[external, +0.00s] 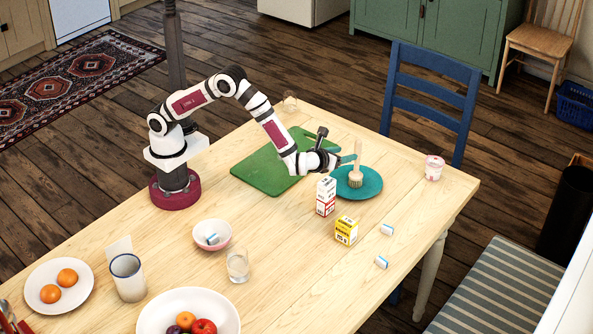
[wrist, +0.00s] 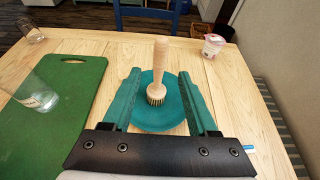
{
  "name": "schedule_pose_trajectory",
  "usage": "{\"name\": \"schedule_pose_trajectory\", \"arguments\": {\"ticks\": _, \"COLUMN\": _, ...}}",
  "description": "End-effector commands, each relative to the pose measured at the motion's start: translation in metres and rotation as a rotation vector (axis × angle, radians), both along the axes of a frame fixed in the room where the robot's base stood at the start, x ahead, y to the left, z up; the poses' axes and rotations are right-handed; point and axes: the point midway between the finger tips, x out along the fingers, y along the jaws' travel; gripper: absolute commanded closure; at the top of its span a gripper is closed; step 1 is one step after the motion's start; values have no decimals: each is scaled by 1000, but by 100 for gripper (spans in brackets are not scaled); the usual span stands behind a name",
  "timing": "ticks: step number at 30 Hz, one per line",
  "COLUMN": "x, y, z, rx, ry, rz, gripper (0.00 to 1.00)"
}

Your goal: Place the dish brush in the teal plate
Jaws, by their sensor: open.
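The dish brush (external: 357,168) has a pale wooden handle and a round bristle head. It stands upright, bristles down, on the teal plate (external: 373,188) near the far right of the table. In the wrist view the brush (wrist: 159,72) shows on the teal plate (wrist: 144,117), which is partly hidden by my fingers. My gripper (external: 349,161) is at the plate's left side. In the wrist view my gripper (wrist: 160,85) is open, with one teal finger on each side of the brush and a gap to it on both sides.
A green cutting board (external: 268,172) lies left of the plate. A white-red carton (external: 326,196) and a yellow box (external: 346,230) stand in front of it. A yogurt cup (external: 434,168) stands to the right. A clear glass (wrist: 38,93) shows over the board in the wrist view.

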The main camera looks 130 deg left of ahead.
Motion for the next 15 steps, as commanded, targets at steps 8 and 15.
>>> {"name": "schedule_pose_trajectory", "arguments": {"ticks": 8, "x": -80, "y": -70, "z": 75, "rx": -199, "ry": -274, "rz": 266, "gripper": 41}}
{"name": "schedule_pose_trajectory", "arguments": {"ticks": 15, "x": -238, "y": -221, "z": 92, "rx": -677, "ry": -620, "rz": 719, "gripper": 41}}
